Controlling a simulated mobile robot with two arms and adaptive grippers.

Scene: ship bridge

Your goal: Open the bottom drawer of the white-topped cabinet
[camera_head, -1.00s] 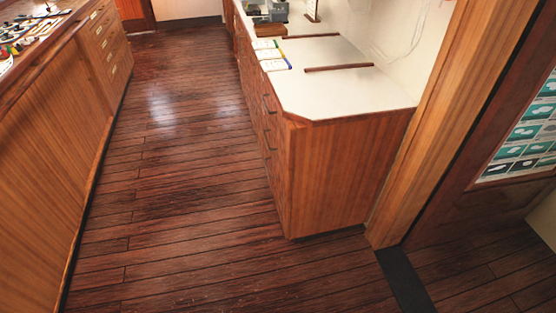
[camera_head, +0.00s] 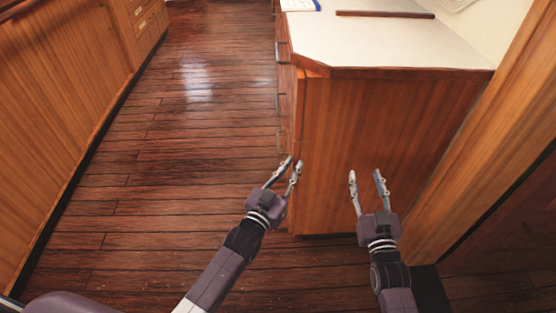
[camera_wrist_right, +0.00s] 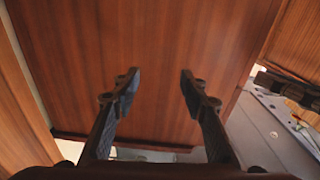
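The white-topped cabinet (camera_head: 390,130) stands ahead, its plain wooden end panel toward me. Its drawer fronts (camera_head: 285,100) are on the left face, seen only edge-on. I cannot make out the bottom drawer or whether any drawer is ajar. My left gripper (camera_head: 290,168) is open and empty, by the cabinet's near left corner in the head view. My right gripper (camera_head: 367,178) is open and empty in front of the end panel. In the right wrist view its two fingers (camera_wrist_right: 158,82) are spread, with the end panel (camera_wrist_right: 155,40) behind them.
A wooden plank floor (camera_head: 170,180) leaves a clear aisle left of the cabinet. A long wooden counter (camera_head: 60,110) bounds the aisle on the left. A wooden door post (camera_head: 490,140) stands close on the right. A dark wooden bar (camera_head: 385,14) lies on the white top.

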